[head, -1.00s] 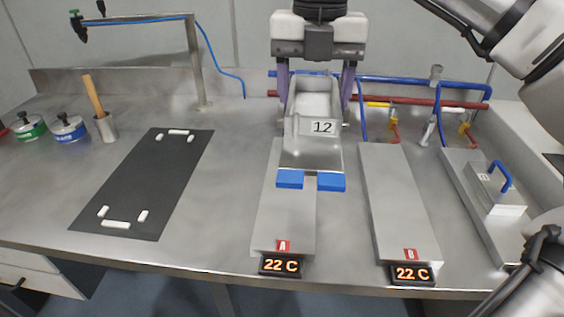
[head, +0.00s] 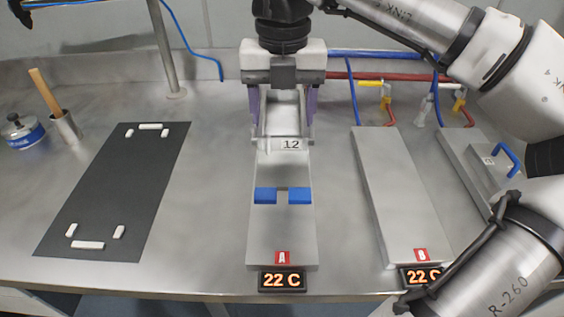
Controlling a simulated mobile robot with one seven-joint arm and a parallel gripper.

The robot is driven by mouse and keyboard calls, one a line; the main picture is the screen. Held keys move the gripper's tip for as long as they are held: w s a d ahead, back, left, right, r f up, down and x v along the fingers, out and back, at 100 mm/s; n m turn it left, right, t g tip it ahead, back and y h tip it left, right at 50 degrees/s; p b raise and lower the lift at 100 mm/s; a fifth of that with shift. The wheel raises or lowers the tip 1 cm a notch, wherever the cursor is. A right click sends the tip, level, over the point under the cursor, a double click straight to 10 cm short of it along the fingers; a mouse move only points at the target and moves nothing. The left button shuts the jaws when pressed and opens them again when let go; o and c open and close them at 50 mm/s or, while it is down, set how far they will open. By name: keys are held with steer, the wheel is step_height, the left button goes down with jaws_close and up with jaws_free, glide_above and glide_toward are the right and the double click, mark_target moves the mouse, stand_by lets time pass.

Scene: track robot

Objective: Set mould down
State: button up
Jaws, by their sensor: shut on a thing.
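A display reading 22 C (head: 282,281) sits at the near end of plate A.
Plate B (head: 390,190) is bare, to the right. Farther right is a block with a blue handle (head: 508,160), partly behind my arm. A black mat (head: 115,190) with white corner pieces lies left. A cup with a wooden-handled tool (head: 66,127) and a blue-labelled can (head: 22,131) stand far left.

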step_height(320, 180, down, 11)
steer(key=shift+f, duration=0.2)
stand_by(0.3)
steer(key=shift+f, duration=0.15)
steer(key=o, duration=1.4)
step_height(320, 180, up, 12)
steer(key=shift+r, duration=0.15)
